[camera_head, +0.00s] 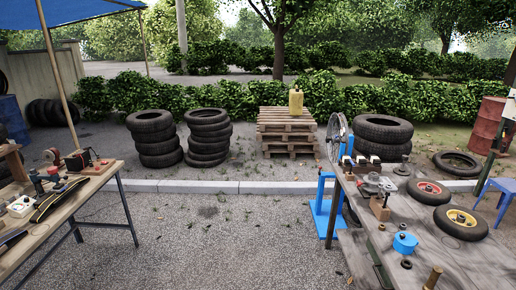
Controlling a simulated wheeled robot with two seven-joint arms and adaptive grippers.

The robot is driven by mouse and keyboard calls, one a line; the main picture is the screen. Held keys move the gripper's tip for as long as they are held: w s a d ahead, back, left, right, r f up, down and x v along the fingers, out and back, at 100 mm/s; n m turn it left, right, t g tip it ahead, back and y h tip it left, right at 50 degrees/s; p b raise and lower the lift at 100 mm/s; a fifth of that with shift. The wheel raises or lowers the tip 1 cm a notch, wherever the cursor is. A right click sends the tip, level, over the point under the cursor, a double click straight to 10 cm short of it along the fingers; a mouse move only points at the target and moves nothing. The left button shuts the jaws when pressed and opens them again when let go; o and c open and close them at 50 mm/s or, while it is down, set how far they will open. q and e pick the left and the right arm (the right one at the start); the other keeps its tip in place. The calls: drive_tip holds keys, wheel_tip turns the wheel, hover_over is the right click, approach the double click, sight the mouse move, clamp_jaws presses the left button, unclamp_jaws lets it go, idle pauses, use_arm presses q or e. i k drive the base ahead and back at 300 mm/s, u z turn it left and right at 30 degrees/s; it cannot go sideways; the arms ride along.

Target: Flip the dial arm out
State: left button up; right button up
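I cannot pick out a dial arm for certain. On the left bench (75,203), a small light box (21,206) with a red spot stands near the front edge, with a dark long item (59,200) beside it. A spoked wheel (337,138) stands upright at that bench's far left end. These are too small to tell whether any carries a dial arm. Neither of my grippers is in view.
Two wheels with red (429,191) and yellow (461,221) hubs and a blue round piece (405,243) lie on the right bench. A blue stand (326,207) is beside it. Open gravel (205,240) lies between the benches. Tyre stacks (208,137) and pallets (287,133) stand behind the kerb.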

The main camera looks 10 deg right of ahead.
sight(343, 134)
drive_tip(key=i, duration=2.55)
drive_tip(key=z, duration=1.2)
